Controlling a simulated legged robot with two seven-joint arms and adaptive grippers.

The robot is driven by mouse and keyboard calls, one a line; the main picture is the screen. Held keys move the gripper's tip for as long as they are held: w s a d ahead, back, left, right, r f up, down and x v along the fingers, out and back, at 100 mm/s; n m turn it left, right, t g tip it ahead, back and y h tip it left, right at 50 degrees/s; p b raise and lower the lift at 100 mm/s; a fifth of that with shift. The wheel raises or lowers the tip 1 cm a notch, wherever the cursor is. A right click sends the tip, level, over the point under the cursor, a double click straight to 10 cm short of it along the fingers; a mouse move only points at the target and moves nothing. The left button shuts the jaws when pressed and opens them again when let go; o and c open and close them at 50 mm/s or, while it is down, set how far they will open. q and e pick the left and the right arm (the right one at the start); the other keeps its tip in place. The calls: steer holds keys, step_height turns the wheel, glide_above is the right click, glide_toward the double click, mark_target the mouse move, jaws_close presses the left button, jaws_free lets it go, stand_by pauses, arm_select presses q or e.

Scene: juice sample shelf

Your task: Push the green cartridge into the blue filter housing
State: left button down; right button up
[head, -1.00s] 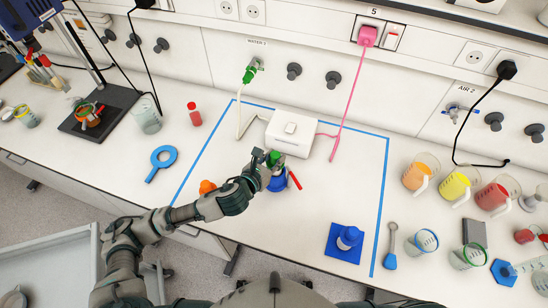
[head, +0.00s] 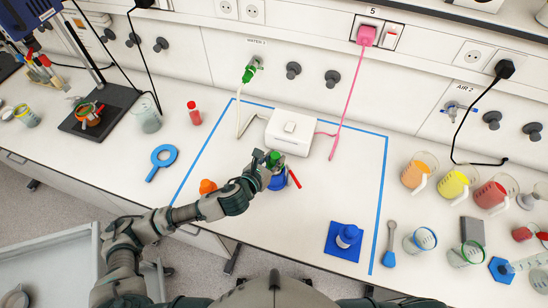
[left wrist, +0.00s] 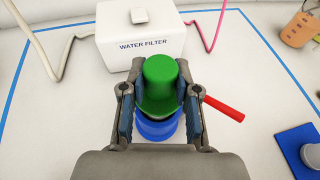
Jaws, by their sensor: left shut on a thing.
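The green cartridge (left wrist: 160,75) is upright between the two fingers of my left gripper (left wrist: 160,90), which is shut on it. In the head view, the cartridge (head: 275,158) shows as a small green top beside my left gripper (head: 266,164). The blue filter housing (left wrist: 157,130) is directly below the cartridge, with a red handle (left wrist: 223,109) pointing out to the right. In the head view, the housing (head: 278,183) is partly hidden by my gripper. I cannot tell how deep the cartridge sits in it. My right gripper is not in view.
The white water filter box (head: 292,131) stands just behind the housing. Blue tape (head: 384,200) marks the work area. Space between is clear.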

arm_select(q)
steer(key=shift+f+b, duration=0.5)
steer(key=shift+f, duration=0.95)
steer(key=c, duration=0.8)
jaws_free()
steer(key=shift+o, duration=0.2)
steer(key=shift+s, duration=0.1)
